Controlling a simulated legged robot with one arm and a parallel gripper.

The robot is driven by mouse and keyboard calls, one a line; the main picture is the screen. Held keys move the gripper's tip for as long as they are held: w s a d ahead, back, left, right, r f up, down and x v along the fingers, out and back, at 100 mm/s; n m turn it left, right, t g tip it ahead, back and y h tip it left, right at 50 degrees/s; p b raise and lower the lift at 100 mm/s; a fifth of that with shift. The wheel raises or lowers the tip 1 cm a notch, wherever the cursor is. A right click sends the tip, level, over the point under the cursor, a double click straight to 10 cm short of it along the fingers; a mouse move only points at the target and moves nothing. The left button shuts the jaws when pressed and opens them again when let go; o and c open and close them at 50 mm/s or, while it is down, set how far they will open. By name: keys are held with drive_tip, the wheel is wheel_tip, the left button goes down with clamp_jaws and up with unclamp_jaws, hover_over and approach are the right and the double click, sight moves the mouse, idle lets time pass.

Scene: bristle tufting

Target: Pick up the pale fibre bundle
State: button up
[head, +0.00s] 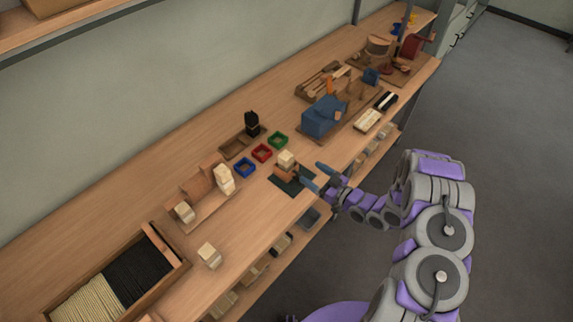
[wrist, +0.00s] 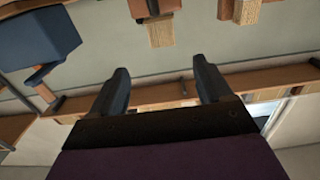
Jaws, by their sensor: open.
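Pale fibres (head: 88,302) fill the near-left part of a long wooden tray at the lower left in the head view, with black fibres beside them. Several smaller pale pieces also stand on the bench: one (head: 286,159) on the block at the dark green mat, one (head: 224,179) on a wooden board, and one (head: 209,255) alone near the front edge. I cannot tell which is the named bundle. My gripper (head: 314,178) is open and empty by the mat's right side. In the wrist view its fingers (wrist: 158,72) are apart with nothing between them.
Blue (head: 245,167), red (head: 262,153) and green (head: 278,140) small trays lie left of the mat. A blue machine (head: 323,117) stands further right.

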sight(291, 159)
drive_tip(key=b+x, duration=0.1)
drive_tip(key=x, duration=0.6)
drive_tip(key=shift+a, duration=0.15)
drive_tip(key=shift+b+x, duration=0.55)
drive_tip(key=shift+x, duration=2.35)
drive_tip(key=shift+s+a+r, duration=0.1)
drive_tip(key=shift+r, duration=0.05)
drive_tip(key=c, duration=1.1)
drive_tip(key=shift+r, duration=0.15)
